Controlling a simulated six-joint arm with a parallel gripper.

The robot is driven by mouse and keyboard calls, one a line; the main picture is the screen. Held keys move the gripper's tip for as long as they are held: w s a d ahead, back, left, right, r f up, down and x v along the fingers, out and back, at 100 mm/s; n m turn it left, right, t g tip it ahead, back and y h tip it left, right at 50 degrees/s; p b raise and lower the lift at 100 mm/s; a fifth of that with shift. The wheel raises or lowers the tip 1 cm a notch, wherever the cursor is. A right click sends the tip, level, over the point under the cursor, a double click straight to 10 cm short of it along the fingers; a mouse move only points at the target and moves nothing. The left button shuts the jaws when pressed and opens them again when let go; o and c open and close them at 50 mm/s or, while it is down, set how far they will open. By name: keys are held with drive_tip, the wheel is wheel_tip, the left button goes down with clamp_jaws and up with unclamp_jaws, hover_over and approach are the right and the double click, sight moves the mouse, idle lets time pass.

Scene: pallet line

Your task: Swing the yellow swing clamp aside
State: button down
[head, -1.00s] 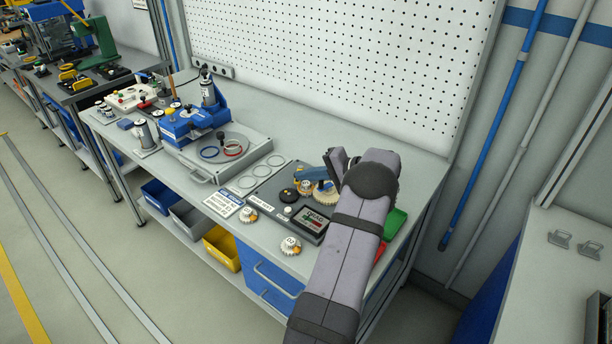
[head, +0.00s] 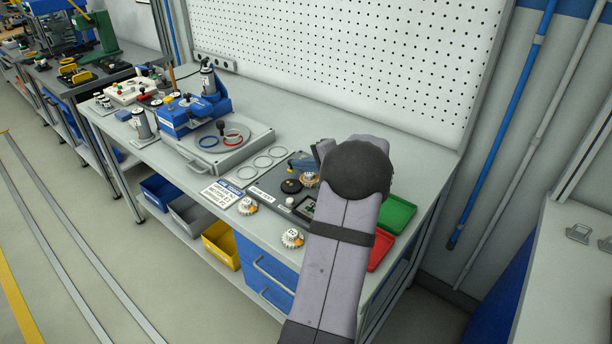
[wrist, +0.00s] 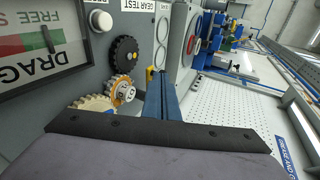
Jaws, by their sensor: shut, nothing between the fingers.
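A small yellow part (wrist: 150,74), which looks like the swing clamp, shows in the wrist view at the edge of the grey gear-test panel. Most of it is hidden, and I cannot tell its swing position. My gripper (wrist: 161,74) is shut and empty. Its blue fingers lie together, with their tips right beside the yellow part; I cannot tell whether they touch it. In the head view my own arm hides much of this spot. A black knob wheel (wrist: 124,52), an orange-and-white hub (wrist: 123,93) and a tan gear (wrist: 92,103) are left of the fingers.
The DRAG display (wrist: 42,40) and a white button (wrist: 100,20) are on the panel. A green tray (head: 397,214) and a red tray (head: 378,248) lie right of my arm. A blue fixture (head: 192,112) stands further left. The pegboard (head: 350,60) rises behind.

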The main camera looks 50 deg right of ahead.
drive_tip(key=m+h+b, duration=0.1)
drive_tip(key=b, duration=0.1)
drive_tip(key=w+a+m+h+b, duration=0.1)
drive_tip(key=b, duration=0.1)
drive_tip(key=w+m+g+h+b, duration=0.1)
drive_tip(key=b, duration=0.1)
drive_tip(key=shift+w+a+f+b, duration=0.15)
drive_tip(key=shift+f+b, duration=0.2)
drive_tip(key=m+h+b, duration=0.1)
drive_tip(key=w+m+g+h+b, duration=0.1)
drive_tip(key=b, duration=0.1)
drive_tip(key=shift+w+a+r, duration=0.1)
drive_tip(key=shift+w+r, duration=0.15)
drive_tip(key=shift+w, duration=0.05)
drive_tip(key=shift+w+r+b, duration=0.1)
drive_tip(key=shift+w+b, duration=0.25)
drive_tip(key=shift+r, duration=0.1)
drive_tip(key=a+v, duration=0.1)
drive_tip(key=v, duration=0.9)
drive_tip(key=shift+w+p, duration=0.3)
drive_tip(key=shift+p, duration=0.15)
